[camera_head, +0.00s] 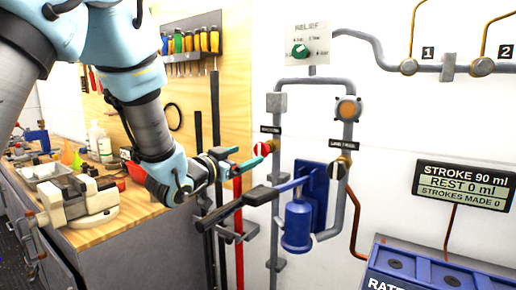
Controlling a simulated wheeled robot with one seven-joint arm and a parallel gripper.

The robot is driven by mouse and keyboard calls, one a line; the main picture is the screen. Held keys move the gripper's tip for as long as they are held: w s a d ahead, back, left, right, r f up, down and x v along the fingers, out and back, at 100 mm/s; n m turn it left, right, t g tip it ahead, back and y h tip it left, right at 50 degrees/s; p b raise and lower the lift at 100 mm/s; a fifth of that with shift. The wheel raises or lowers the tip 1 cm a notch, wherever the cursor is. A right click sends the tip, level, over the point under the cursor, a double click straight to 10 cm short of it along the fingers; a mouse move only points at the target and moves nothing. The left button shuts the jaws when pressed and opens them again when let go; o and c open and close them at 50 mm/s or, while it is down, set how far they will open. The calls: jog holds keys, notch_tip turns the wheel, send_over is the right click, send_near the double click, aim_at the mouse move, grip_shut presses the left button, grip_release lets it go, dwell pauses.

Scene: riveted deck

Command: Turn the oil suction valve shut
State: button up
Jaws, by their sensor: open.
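I cannot tell whether a fingertip touches the knob. The knob's exact turn is too small to read.
A blue pump (298,222) with a long dark lever (240,203) stands below my gripper. A green RELIEF dial (300,51) is above. A workbench with a vise (85,204) is at left.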

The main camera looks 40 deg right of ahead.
aim_at(259, 150)
jog(key=p+x, duration=0.3)
jog(key=x, duration=0.6)
jog(key=shift+d, duration=0.25)
jog(key=c, duration=1.4)
